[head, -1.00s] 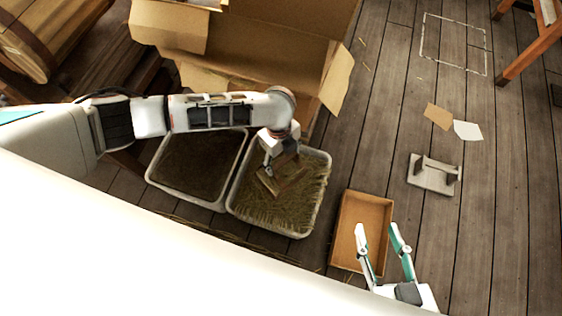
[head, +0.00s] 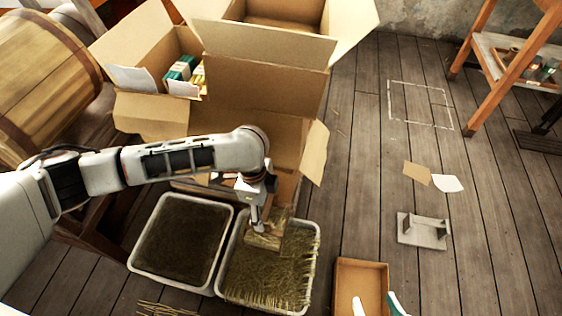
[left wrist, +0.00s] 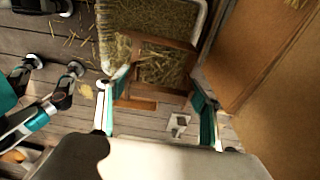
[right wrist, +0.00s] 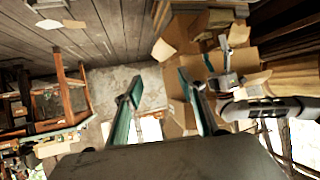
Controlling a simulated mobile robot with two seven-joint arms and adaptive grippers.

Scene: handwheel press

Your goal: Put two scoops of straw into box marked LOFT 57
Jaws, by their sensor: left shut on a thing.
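My left gripper (head: 258,222) is shut on a wooden scoop (head: 268,240) over the back part of the straw tray (head: 222,278). In the left wrist view, the scoop (left wrist: 165,45) sits between the fingers with straw in it. Whether it touches the straw below is unclear. My right gripper (head: 376,304) is open and empty by the shallow wooden box, partly cut off; its fingers show apart in the right wrist view (right wrist: 162,92). Two open cardboard boxes stand behind the trays: a left one (head: 150,108) with white labels, and a large one (head: 265,110). No LOFT 57 marking is readable.
A tray of dark material (head: 140,262) stands left of the straw tray. The shallow wooden box (head: 362,275) lies to the right. A grey stand (head: 423,231) and papers (head: 447,183) lie on the floor. A barrel (head: 45,85) is at left. The right floor is mostly clear.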

